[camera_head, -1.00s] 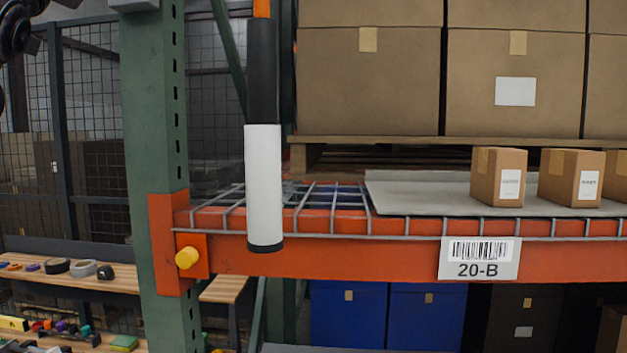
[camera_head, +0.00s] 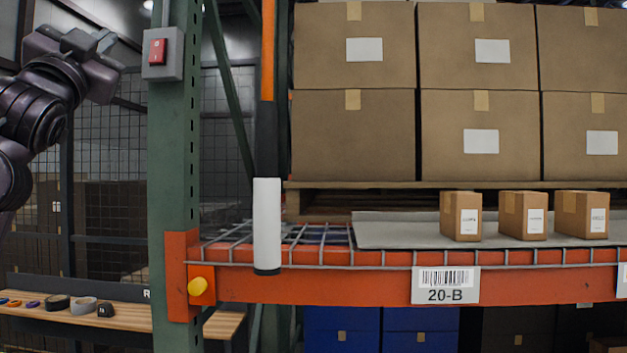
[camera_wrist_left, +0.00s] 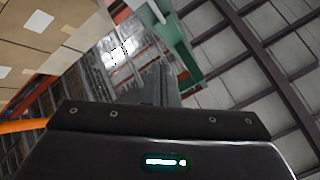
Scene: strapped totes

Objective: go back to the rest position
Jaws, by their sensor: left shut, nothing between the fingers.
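My left gripper (camera_head: 100,44) is at the upper left of the head view, at the end of my dark arm. It is left of the green rack post and the grey switch box (camera_head: 149,67) with a red rocker (camera_head: 158,52), apart from both in the picture. In the left wrist view its fingers (camera_wrist_left: 160,84) are together, with nothing between them. My right gripper is in neither view.
An orange rack beam (camera_head: 340,287) with label 20-B (camera_head: 446,296) crosses the front. Small cartons (camera_head: 461,217) stand on a grey sheet (camera_head: 385,232); large boxes (camera_head: 352,135) are stacked behind. A wooden bench (camera_head: 128,310) with tape rolls is lower left.

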